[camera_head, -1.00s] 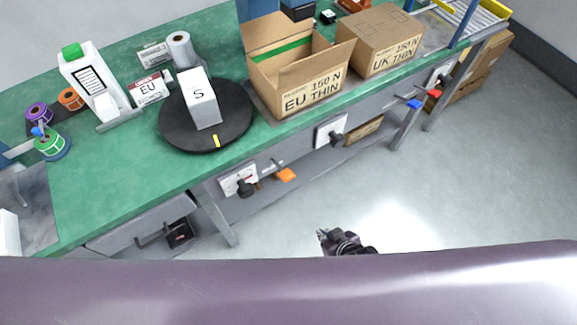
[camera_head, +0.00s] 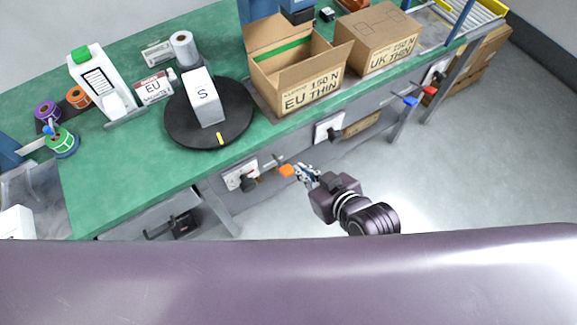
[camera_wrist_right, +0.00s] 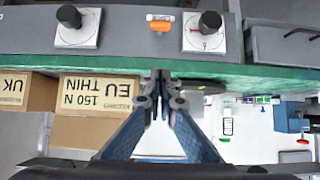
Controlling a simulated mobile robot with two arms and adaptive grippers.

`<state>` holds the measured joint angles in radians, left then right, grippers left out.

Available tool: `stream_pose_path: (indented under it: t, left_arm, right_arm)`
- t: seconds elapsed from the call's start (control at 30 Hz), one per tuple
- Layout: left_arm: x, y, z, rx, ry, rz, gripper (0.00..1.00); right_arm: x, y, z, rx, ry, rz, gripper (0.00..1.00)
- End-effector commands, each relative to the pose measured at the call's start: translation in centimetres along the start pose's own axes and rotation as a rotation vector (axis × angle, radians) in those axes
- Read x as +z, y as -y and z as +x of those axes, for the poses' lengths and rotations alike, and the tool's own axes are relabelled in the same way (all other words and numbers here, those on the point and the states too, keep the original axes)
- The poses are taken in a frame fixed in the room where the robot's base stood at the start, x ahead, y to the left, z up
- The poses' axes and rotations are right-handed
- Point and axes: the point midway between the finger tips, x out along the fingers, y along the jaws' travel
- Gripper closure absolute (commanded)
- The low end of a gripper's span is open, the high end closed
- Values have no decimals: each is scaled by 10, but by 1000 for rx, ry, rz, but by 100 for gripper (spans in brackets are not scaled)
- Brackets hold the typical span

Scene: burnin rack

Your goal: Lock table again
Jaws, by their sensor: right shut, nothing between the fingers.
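The green-topped table (camera_head: 110,205) carries a black turntable disc (camera_head: 180,132) with a yellow mark on its front rim. A white box marked S (camera_head: 203,97) stands on the disc. An orange-ended lever (camera_head: 286,170) sticks out from the table's grey front below the disc; the orange part also shows in the wrist view (camera_wrist_right: 160,24). My right gripper (camera_head: 299,169) is shut and empty, close to the right of the orange end in the head view. In the wrist view its fingertips (camera_wrist_right: 160,76) are together, apart from the lever in the picture. My left gripper is out of view.
Two black knobs on white plates (camera_head: 241,176) (camera_head: 328,129) flank the lever. Open EU THIN (camera_head: 312,98) and closed UK THIN (camera_head: 376,42) cartons stand on the table. A blue and a red handle (camera_head: 411,101) (camera_head: 429,90) are farther right. The floor in front is clear.

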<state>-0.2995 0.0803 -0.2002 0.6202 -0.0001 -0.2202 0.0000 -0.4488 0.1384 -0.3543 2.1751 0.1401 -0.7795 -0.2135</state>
Motion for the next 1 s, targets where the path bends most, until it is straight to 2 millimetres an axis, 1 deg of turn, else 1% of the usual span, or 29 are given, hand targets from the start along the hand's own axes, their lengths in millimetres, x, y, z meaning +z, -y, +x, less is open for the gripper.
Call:
stream_pose_path:
  t: [0.17, 0.27, 0.37, 0.7, 0.87, 1.0]
  left_arm:
    - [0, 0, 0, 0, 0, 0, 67]
    - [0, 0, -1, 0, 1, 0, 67]
    - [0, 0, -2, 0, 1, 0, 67]
    - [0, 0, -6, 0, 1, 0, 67]
    - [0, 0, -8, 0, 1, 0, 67]
    - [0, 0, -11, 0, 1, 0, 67]
  right_arm:
    - [0, 0, 2, 1, 0, 0, 100]
    - [0, -1, 9, 1, -1, 0, 100]
    - [-1, 0, 22, 1, 0, 0, 100]
    - [-1, 0, 77, 0, 0, 1, 100]
    - [-1, -1, 100, 1, 0, 0, 100]
    - [22, -1, 105, 1, 5, 1, 100]
